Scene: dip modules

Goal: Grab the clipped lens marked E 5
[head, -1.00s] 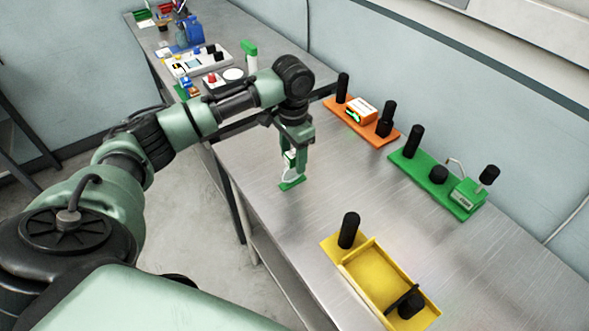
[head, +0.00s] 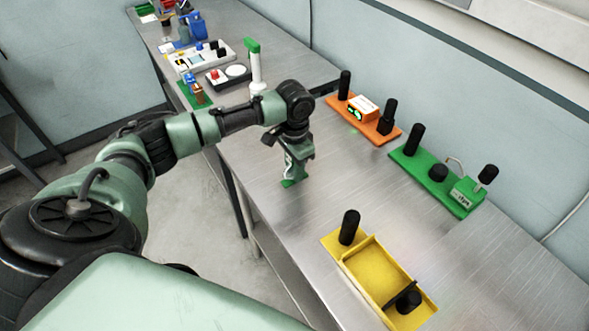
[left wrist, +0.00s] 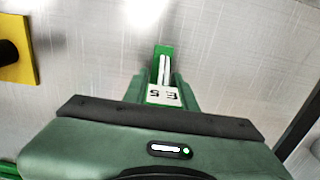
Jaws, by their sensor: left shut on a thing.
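The clipped lens is a green clip (left wrist: 162,52) with a pale strip and a white label. In the left wrist view the label reads E 5, upside down. My left gripper (left wrist: 160,92) is shut on it, one finger on each side of the label. In the head view the left gripper (head: 291,172) points down over the near left part of the metal table. A green end of the lens (head: 288,183) shows below the fingers, close to the tabletop; I cannot tell whether it touches. My right gripper is not in view.
An orange board (head: 381,131), a green board (head: 412,168) and a yellow tray (head: 372,272), all with black posts, stand on the table (head: 300,225). A second table (head: 285,62) with several items lies behind. The table's middle is clear.

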